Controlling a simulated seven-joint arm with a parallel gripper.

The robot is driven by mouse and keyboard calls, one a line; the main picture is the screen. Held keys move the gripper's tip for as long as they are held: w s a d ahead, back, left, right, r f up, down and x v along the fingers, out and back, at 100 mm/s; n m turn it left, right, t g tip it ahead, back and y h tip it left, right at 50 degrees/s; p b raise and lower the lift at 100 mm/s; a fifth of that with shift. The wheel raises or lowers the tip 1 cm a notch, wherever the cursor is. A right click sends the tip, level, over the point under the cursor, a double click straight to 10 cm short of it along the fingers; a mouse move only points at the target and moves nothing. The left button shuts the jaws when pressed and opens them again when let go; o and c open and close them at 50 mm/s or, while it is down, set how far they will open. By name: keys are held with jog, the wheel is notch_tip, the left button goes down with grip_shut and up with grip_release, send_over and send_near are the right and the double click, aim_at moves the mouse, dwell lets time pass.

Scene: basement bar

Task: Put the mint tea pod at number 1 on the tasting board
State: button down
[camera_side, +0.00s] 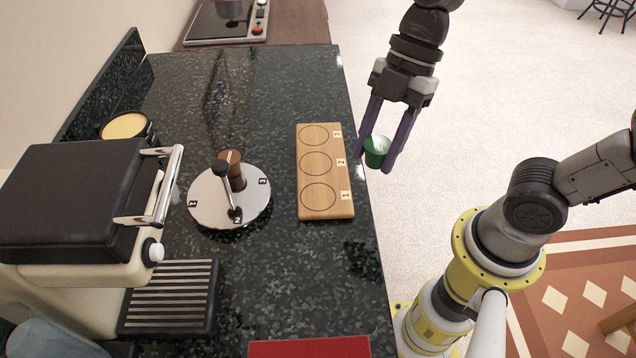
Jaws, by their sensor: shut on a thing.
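My gripper (388,145) is shut on a green pod (377,147) with a pale top, held between its two purple fingers. It shows to the right of the tasting board, above the counter's right edge or just past it; I cannot tell its exact height. The wooden tasting board (311,214) lies on the dark counter with three outlined circles in a row. Number 1 (318,197) is the nearest circle, number 2 the middle and number 3 the farthest. All three circles are empty.
A round metal plate (205,207) with numbered places, a black-knobbed lever and a brown pod (237,172) stands left of the board. A black and cream machine (75,200) fills the left. A red item (310,348) lies at the front. The counter (300,270) before the board is clear.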

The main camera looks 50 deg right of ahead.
jog(key=w+a+f, duration=0.2)
jog(key=w, duration=0.2)
send_over(313, 201)
jog(key=d, duration=0.2)
jog(key=f, duration=0.4)
jog(key=shift+s+a+f, duration=0.15)
jog(key=shift+s+f, duration=0.15)
jog(key=shift+f, duration=0.1)
jog(key=shift+w+a+f, duration=0.1)
jog(key=shift+w+f, duration=0.1)
jog(key=shift+f, duration=0.8)
jog(key=shift+w+a+f, duration=0.1)
jog(key=shift+w+f, duration=0.05)
jog(key=shift+f, duration=0.8)
jog(key=shift+f, duration=0.15)
jog(key=shift+c, duration=1.8)
grip_release()
